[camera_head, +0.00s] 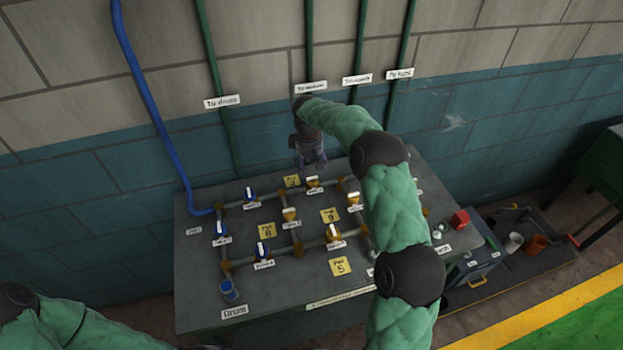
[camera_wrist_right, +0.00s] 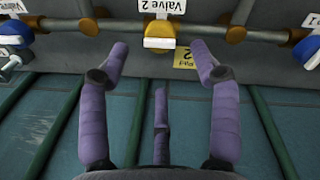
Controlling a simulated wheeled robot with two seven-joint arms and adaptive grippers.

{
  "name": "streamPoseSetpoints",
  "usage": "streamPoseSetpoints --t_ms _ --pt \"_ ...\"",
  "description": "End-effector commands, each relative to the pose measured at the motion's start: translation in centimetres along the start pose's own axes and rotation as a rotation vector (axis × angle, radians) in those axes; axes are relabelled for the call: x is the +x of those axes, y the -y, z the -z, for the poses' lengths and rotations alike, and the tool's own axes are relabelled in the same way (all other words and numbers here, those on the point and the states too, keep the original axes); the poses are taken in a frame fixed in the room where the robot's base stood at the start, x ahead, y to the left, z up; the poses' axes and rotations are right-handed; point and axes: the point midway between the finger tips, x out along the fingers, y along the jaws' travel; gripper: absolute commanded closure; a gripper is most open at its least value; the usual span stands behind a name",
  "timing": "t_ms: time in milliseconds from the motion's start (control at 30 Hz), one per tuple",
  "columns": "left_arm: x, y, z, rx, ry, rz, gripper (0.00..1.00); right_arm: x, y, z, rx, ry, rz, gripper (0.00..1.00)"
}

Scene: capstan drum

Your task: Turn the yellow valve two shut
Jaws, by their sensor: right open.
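The yellow valve two (camera_head: 312,184) sits on the pipework at the back of the panel. In the right wrist view its yellow body and pale handle (camera_wrist_right: 159,36) are at top centre, under a "Valve 2" label (camera_wrist_right: 162,6). My right gripper (camera_head: 311,164) points down just behind the valve, near the wall. In the wrist view my right gripper (camera_wrist_right: 159,52) has its purple fingers spread apart, with the valve beyond and between the tips, and nothing held. My left arm shows at the lower left, but its gripper is not visible.
A yellow pad (camera_head: 291,181) lies beside valve two. Blue valves (camera_head: 250,193) and other yellow valves (camera_head: 290,215) share the pipes (camera_head: 272,199). My right arm hides part of the panel.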

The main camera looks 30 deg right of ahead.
Motion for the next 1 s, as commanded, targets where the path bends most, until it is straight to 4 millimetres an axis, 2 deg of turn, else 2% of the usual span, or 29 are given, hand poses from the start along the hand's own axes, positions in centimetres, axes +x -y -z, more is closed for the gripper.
streamPoseSetpoints --t_ms 33,100,333,500,800,867,1000 --pt "0.3 0.1 0.0 0.0 0.0 0.0 0.6 1.2 0.1 -0.1 0.0 0.003 0.002 0.37" --pt "0.5 0.2 0.1 0.0 -0.001 0.0 0.6 2.4 0.0 0.0 0.0 0.001 0.001 0.37" --pt "0.9 0.3 0.1 0.0 -0.001 0.0 0.6 5.5 -0.1 0.0 0.0 0.001 -0.001 0.37" --pt "1.0 0.4 0.1 0.0 -0.001 0.0 0.6 6.5 0.0 0.0 -0.001 -0.001 -0.001 0.37" --pt "1.0 0.4 0.1 0.0 -0.001 0.0 0.6 6.7 0.0 0.0 -0.001 0.0 -0.001 0.37" --pt "1.0 0.4 0.1 0.0 -0.001 0.0 0.6 6.7 0.0 0.0 -0.001 0.0 -0.001 0.51" --pt "1.0 0.4 0.1 0.0 -0.001 0.0 0.6 6.7 0.0 0.0 -0.001 0.0 -0.001 0.9"
